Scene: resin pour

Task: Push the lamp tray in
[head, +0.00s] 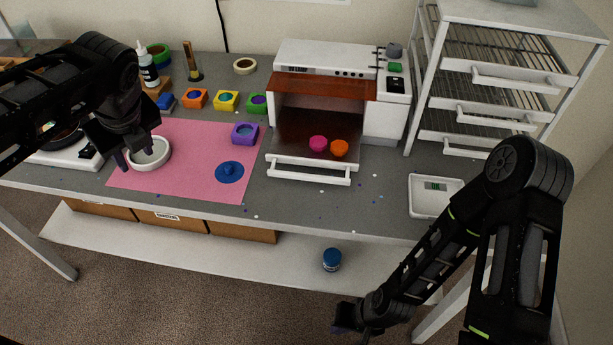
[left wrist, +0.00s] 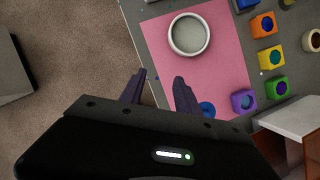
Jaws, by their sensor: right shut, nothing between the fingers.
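The lamp (head: 390,105) is a white box at the back of the bench with a red-brown translucent panel (head: 320,84) over its opening. Its lamp tray (head: 290,148) is slid out at the front, with a white handle bar (head: 308,171). A pink mould (head: 318,144) and an orange mould (head: 339,148) sit on the tray. My left gripper (head: 134,160) is by the white bowl on the pink mat, well left of the tray; in the left wrist view its fingers (left wrist: 161,80) are apart and empty. My right gripper (head: 345,318) is shut, low in front of the bench, holding nothing.
The pink mat (head: 195,180) carries the white bowl (head: 150,155), a purple mould (head: 245,133) and a blue piece (head: 229,172). A wire rack (head: 490,75) stands at the right. Bench before the handle is mostly clear.

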